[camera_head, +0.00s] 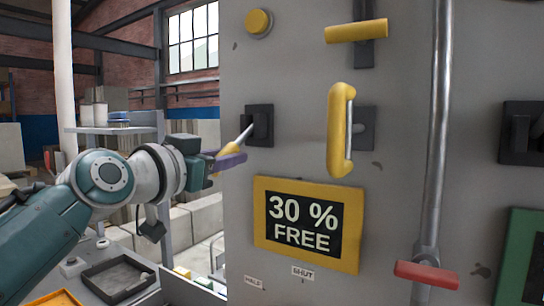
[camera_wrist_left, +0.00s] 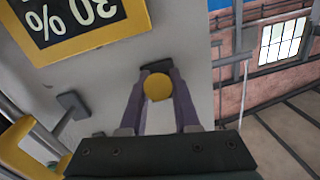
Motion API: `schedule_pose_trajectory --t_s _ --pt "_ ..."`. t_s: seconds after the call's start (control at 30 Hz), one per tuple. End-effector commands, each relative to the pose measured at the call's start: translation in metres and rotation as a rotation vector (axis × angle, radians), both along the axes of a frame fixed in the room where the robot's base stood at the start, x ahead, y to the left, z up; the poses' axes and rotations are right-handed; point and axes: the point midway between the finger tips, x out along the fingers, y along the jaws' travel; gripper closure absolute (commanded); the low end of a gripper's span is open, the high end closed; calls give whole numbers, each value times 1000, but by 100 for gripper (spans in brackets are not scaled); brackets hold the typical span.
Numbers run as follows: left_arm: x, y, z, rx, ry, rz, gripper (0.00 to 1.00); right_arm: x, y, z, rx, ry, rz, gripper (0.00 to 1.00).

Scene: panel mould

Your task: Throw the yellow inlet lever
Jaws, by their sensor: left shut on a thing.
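A short lever with a yellow grip (camera_head: 228,150) and a metal rod sticks out of a black mount (camera_head: 259,125) on the grey panel. In the head view it slants down and to the left from the mount. My left gripper (camera_head: 229,161), with purple fingers, is shut on the yellow grip and partly hides it. In the left wrist view the round yellow end of the grip (camera_wrist_left: 157,87) shows between the two fingers. I cannot read a label that names this lever. My right gripper is not in view.
To the right are a large upright yellow handle (camera_head: 340,130) and a yellow-gripped lever (camera_head: 356,31). A yellow button (camera_head: 258,22) is above. A yellow-framed sign (camera_head: 308,225) reads "30 % FREE". A metal pipe (camera_head: 436,130) and red handle (camera_head: 427,275) stand farther right.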

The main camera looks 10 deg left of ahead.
Motion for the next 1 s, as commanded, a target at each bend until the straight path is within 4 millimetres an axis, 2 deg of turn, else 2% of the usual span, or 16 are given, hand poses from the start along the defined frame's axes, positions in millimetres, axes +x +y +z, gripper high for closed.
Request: schedule_pose_trajectory --t_s 0.07,1.0 --pt "0 0 0 0 0 0 100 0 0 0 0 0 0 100" --pt "0 0 0 0 0 0 100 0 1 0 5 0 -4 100"
